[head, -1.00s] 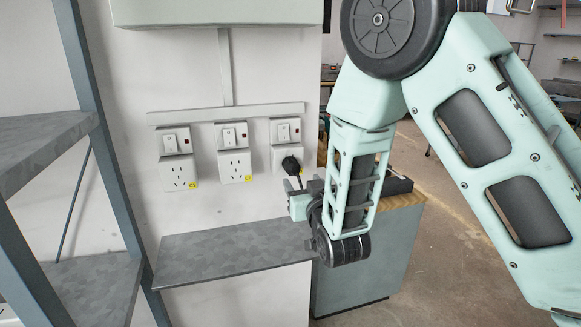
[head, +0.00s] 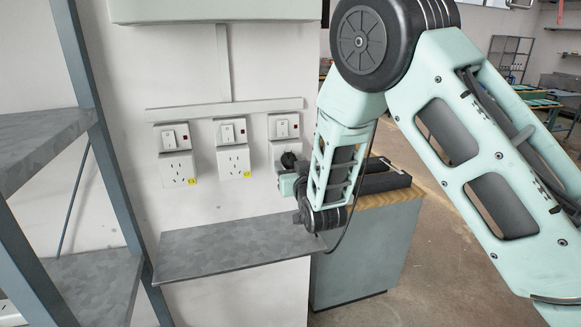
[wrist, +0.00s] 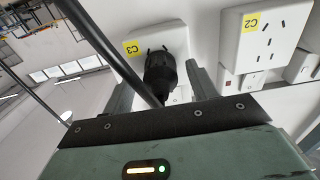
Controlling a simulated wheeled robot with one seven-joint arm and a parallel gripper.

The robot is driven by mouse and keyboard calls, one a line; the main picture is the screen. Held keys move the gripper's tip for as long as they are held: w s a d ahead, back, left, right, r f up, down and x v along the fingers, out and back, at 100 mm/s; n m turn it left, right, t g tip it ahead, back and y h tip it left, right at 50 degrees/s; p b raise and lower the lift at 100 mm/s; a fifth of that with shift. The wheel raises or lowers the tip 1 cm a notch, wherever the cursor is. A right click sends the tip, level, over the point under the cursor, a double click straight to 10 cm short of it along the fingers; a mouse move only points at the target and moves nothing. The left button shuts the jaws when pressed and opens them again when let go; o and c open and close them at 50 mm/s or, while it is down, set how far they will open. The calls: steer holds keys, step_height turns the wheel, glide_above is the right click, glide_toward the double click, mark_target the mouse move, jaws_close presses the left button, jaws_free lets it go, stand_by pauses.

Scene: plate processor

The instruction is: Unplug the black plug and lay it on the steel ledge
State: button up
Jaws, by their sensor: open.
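The black plug (head: 289,160) sits at the rightmost wall socket (head: 277,150), the one labelled C3 in the wrist view. In the wrist view the plug (wrist: 160,76) is upright in front of the socket face (wrist: 160,42), with its black cable running to the upper left. My gripper (wrist: 163,80) is open, with one finger on each side of the plug. I cannot tell whether either finger touches it. In the head view my gripper (head: 287,184) is just below the plug and partly hidden by my wrist. The steel ledge (head: 215,250) is bare, below the sockets.
Two other sockets, a left one (head: 177,170) and a middle one (head: 233,162), are empty. A blue-framed shelf (head: 95,130) stands at the left. A grey cabinet (head: 365,250) with a wooden top stands right of the ledge, with a dark object (head: 375,178) on it.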

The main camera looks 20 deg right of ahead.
steer(key=shift+w, duration=0.6)
steer(key=shift+b, duration=0.9)
stand_by(0.7)
jaws_close()
steer(key=s+b, duration=0.2)
steer(key=s, duration=0.4)
stand_by(1.1)
stand_by(0.4)
